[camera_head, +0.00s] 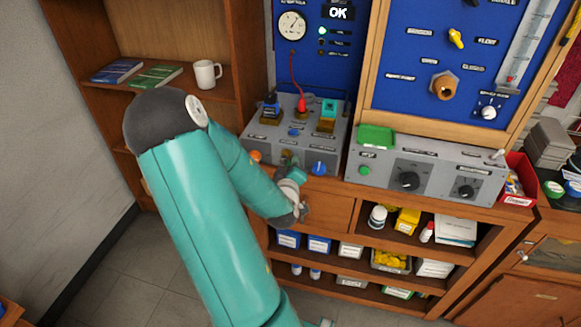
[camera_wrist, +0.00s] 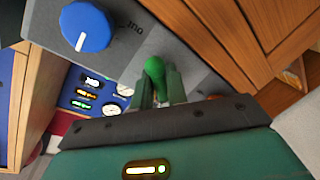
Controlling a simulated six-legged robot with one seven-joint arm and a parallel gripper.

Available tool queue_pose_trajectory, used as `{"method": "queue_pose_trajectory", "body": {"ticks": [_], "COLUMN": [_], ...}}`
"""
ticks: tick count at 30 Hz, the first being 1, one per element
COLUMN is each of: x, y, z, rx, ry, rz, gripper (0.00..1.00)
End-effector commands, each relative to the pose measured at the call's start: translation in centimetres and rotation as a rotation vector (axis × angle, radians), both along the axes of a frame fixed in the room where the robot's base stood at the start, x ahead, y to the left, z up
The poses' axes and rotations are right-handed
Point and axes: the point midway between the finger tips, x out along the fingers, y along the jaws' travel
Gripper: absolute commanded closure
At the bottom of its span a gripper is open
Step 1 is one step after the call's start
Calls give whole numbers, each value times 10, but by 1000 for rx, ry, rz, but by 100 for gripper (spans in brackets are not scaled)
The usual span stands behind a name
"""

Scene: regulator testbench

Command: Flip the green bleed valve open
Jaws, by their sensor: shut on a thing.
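The green bleed valve (camera_wrist: 154,68) shows in the wrist view as a green rounded handle at the front of a grey panel. My gripper (camera_wrist: 159,82) is shut on it, with one finger on each side of the handle. The handle's lower part is hidden between the fingers. In the head view my gripper (camera_head: 288,162) is at the front of the left grey bench unit (camera_head: 337,150), where my arm hides most of the valve.
A blue knob (camera_head: 319,168) sits close to the right of my gripper and shows large in the wrist view (camera_wrist: 86,27). An orange knob (camera_head: 255,156) is to the left. A red cable (camera_head: 294,75) rises behind. Wooden shelves with boxes (camera_head: 319,244) lie below.

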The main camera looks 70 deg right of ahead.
Motion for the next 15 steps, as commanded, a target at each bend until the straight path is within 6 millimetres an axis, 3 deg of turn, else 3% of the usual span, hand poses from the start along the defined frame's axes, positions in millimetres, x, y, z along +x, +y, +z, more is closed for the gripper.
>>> {"method": "queue_pose_trajectory", "body": {"ticks": [15], "x": [-2], "y": [0], "z": [1], "rx": [-10], "ry": [72], "rz": [-2], "gripper": [100]}}
